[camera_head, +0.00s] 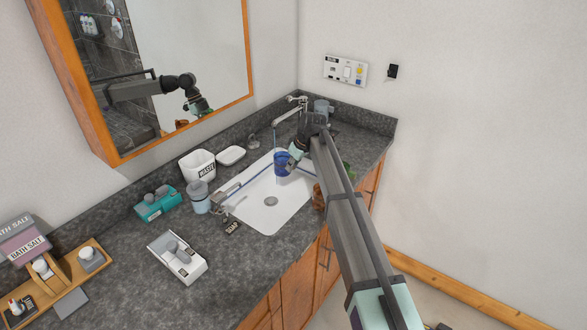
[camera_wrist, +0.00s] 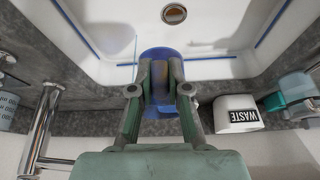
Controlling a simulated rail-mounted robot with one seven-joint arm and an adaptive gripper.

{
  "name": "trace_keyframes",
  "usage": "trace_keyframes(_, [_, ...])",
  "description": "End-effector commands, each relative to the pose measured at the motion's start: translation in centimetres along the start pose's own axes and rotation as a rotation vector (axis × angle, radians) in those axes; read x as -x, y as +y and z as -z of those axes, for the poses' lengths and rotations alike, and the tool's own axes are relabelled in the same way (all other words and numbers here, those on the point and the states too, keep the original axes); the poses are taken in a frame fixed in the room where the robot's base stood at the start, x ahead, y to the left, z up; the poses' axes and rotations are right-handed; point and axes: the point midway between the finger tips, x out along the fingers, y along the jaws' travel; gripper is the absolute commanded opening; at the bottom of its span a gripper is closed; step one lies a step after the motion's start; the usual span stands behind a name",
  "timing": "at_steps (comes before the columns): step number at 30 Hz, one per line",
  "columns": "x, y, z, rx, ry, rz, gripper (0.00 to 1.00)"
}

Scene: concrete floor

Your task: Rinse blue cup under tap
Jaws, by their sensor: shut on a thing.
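The blue cup (camera_head: 281,165) is held above the far end of the white sink basin (camera_head: 265,212). My gripper (camera_head: 291,158) is shut on it from the right. In the wrist view the cup (camera_wrist: 159,58) sits between the two fingers of my gripper (camera_wrist: 159,88). A chrome tap (camera_head: 289,114) stands at the far end of the sink. A thin blue vertical line (camera_head: 274,138) drops from its spout toward the cup and looks like water. In the wrist view this line (camera_wrist: 135,48) passes just left of the cup. I cannot tell whether it enters the cup.
A second chrome fixture (camera_head: 226,191) stands at the sink's near end. A waste bin (camera_head: 198,165), a soap dish (camera_head: 231,155), a jar (camera_head: 199,198) and a teal holder (camera_head: 157,204) line the left counter. The mirror (camera_head: 180,70) hangs behind. The basin around the drain (camera_head: 271,201) is clear.

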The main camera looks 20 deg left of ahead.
Motion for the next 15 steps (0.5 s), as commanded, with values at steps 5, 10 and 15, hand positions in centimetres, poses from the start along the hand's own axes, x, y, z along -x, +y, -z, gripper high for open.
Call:
trace_keyframes(5, [-0.8, 1.2, 1.2, 0.000, 0.000, 0.000, 0.00])
trace_keyframes(10, [-1.5, 2.1, 2.2, 0.000, 0.001, 0.000, 0.00])
trace_keyframes(15, [-2.2, 3.1, 3.2, 0.000, 0.001, 0.000, 0.00])
